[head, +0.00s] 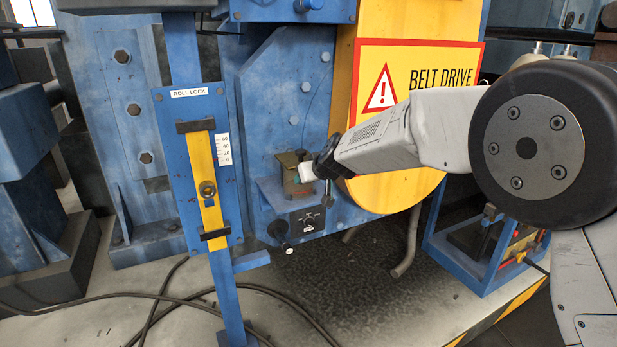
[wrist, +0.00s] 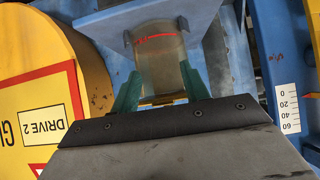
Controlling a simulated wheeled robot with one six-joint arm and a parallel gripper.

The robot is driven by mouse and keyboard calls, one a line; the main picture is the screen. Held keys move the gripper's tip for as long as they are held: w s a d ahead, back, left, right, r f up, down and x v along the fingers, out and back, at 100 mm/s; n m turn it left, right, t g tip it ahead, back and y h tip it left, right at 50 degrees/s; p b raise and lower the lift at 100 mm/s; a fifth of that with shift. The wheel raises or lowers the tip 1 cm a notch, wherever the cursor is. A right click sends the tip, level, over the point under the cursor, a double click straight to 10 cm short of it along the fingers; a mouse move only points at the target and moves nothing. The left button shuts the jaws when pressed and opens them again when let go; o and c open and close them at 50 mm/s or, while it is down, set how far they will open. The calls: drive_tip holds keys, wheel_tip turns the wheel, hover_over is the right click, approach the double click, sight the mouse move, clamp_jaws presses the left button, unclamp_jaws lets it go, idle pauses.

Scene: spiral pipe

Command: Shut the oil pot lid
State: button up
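The oil pot (head: 297,184) is a small brownish pot on a blue shelf fixed to the blue machine plate. Its top, with a brassy lid part (head: 290,158), shows in the head view, but my gripper (head: 307,172) partly covers it and the lid's angle is hard to tell. In the wrist view the pot (wrist: 155,55) is a dull translucent body with a red line. My gripper's two green fingers (wrist: 158,80) are spread to either side of its near end. A brassy edge (wrist: 163,99) shows between them. Contact cannot be told.
The blue shelf (head: 265,191) holds the pot. A black knob (head: 279,229) and small dial plate (head: 308,219) sit below it. The yellow belt drive guard (head: 385,190) stands close on the right. The yellow roll lock bar (head: 204,180) is left. Cables lie on the floor.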

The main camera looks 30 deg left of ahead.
drive_tip(key=v, duration=0.7)
drive_tip(key=shift+s+d+r, duration=0.2)
drive_tip(key=shift+s+d, duration=0.05)
drive_tip(key=s+d+f+g+h, duration=0.1)
drive_tip(key=s+d+f+g, duration=0.2)
drive_tip(key=s+f, duration=0.25)
drive_tip(key=s+d+r+m+h, duration=0.2)
drive_tip(key=s+d, duration=0.8)
drive_tip(key=d, duration=0.8)
drive_tip(key=s+d+r+m+g+h, duration=0.1)
drive_tip(key=s+d+r+m+h, duration=0.2)
drive_tip(key=s+d, duration=0.8)
drive_tip(key=s+d+r+m+h, duration=0.2)
drive_tip(key=s+d+m, duration=0.3)
drive_tip(key=d, duration=2.1)
drive_tip(key=shift+s+r+m+g, duration=0.35)
drive_tip(key=shift+s+r, duration=0.35)
drive_tip(key=shift+s, duration=2.4)
